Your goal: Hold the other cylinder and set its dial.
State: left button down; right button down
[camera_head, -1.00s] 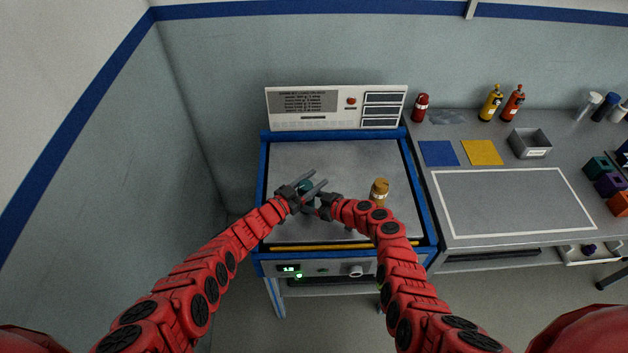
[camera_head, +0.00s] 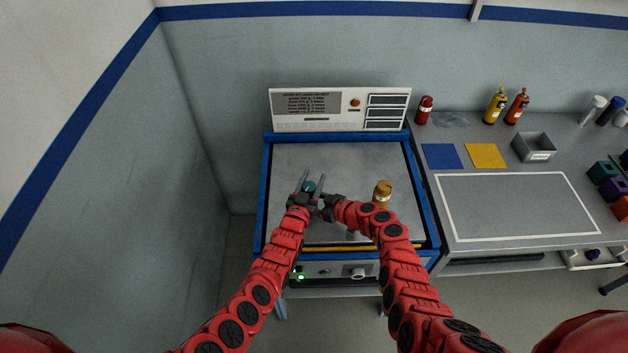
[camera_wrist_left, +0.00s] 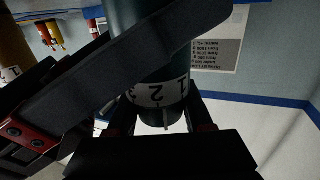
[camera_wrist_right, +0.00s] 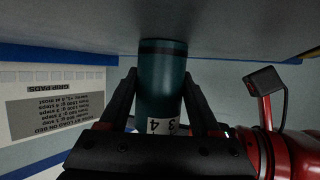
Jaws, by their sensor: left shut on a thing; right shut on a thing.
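The teal cylinder (camera_head: 309,186) stands between both grippers over the grey bench plate, partly hidden by them. In the left wrist view its white number band (camera_wrist_left: 160,94) shows 1, 2 and part of 3. The right wrist view shows its teal body (camera_wrist_right: 162,80) and 3 and 4 on the band. My left gripper (camera_head: 312,180) is shut on the cylinder near this band. My right gripper (camera_head: 325,204) is shut on the body, coming from the right. A brown cylinder (camera_head: 383,192) stands apart to the right; it also shows in the left wrist view (camera_wrist_left: 14,55).
On the right bench are blue (camera_head: 441,156) and yellow (camera_head: 486,156) pads, a metal box (camera_head: 533,147) and several bottles. The white-outlined area (camera_head: 515,205) is clear.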

pick_arm(q)
jog(key=shift+s+a+y, duration=0.1)
jog(key=shift+a+y, duration=0.1)
jog(key=shift+y, duration=0.1)
pick_arm(e)
jog(key=shift+s+a, duration=0.1)
jog(key=shift+a, duration=0.05)
pick_arm(q)
jog(key=shift+c, duration=1.5)
grip_release()
jog(key=shift+d, duration=0.1)
